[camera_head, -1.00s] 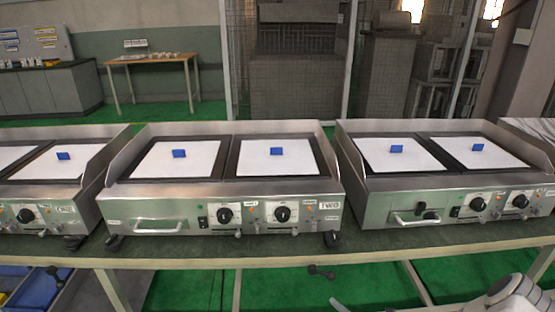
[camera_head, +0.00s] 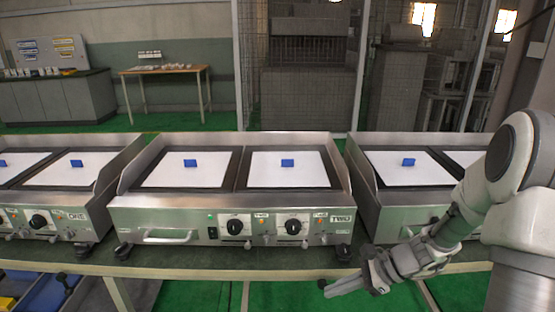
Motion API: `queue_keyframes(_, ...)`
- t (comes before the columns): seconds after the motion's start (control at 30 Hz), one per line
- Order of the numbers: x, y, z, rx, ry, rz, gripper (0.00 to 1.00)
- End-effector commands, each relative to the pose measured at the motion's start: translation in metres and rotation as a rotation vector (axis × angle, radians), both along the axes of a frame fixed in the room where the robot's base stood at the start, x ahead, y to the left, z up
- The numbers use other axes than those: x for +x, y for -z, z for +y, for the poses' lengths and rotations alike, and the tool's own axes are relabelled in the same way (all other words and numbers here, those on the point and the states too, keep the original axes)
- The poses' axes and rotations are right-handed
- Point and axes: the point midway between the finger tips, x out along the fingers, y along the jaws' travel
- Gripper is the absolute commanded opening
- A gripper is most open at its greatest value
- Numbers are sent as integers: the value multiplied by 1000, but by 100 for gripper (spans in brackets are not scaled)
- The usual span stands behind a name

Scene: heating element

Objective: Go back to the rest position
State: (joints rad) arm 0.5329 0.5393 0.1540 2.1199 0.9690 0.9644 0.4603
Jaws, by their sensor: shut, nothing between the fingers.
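My gripper (camera_head: 345,287) is at the lower right of the head view, in front of the table's front edge. Its fingers are together and empty, pointing left. My arm comes in from the right and covers part of the right-hand heating unit. The middle heating unit (camera_head: 165,215), labelled TWO, stands behind and to the left of my gripper, apart from it. It has two white plates, each with a small blue block (camera_head: 287,162) on it, and two black knobs on its front.
The unit labelled ONE (camera_head: 88,205) is on the left, and another unit (camera_head: 362,200) is on the right. All stand on a long table (camera_head: 215,268). A wooden table (camera_head: 165,70) and a grey counter (camera_head: 60,98) stand behind. Green floor shows below the table.

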Motion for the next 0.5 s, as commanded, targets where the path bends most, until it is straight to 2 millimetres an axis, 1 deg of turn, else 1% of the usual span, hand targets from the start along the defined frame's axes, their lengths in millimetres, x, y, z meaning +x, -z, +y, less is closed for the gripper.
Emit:
queue_keyframes(0.03,-6,-13,3,-56,-66,-47,0)
queue_keyframes(0.1,-16,-27,4,-129,-154,-105,0)
queue_keyframes(0.33,-48,-72,4,-362,-437,-298,0)
queue_keyframes(0.5,-71,-103,1,-530,-635,-437,0)
